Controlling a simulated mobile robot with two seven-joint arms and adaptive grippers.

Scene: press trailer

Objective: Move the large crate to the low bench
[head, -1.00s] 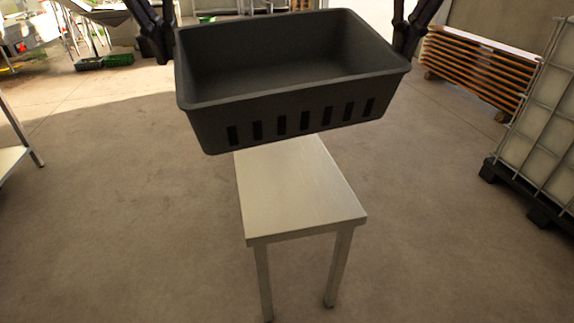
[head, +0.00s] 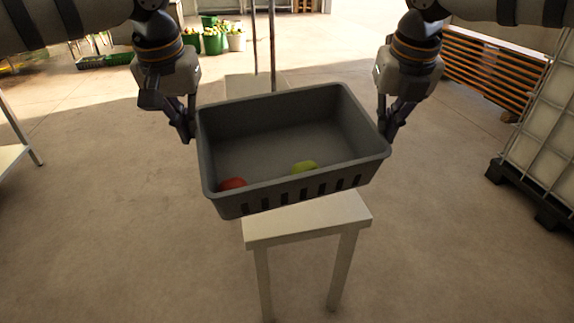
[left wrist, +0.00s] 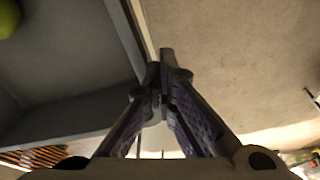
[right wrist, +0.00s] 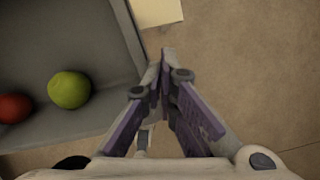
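The large crate (head: 290,187) is dark grey with slots along its near side. It hangs slightly tilted above the low bench (head: 310,222), a pale table with thin legs, and hides the bench's far part. A red fruit (head: 232,184) and a green fruit (head: 305,168) lie inside; both show in the right wrist view. My left gripper (head: 188,136) is shut on the crate's left rim, also seen in the left wrist view (left wrist: 160,62). My right gripper (head: 388,140) is shut on the right rim, also seen in the right wrist view (right wrist: 168,60).
A caged white tank (head: 545,130) on a dark pallet stands at the right, with stacked orange-brown slats (head: 480,70) behind. A table edge (head: 12,155) is at the left. Green buckets (head: 213,40) stand far back. The floor around the bench is clear.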

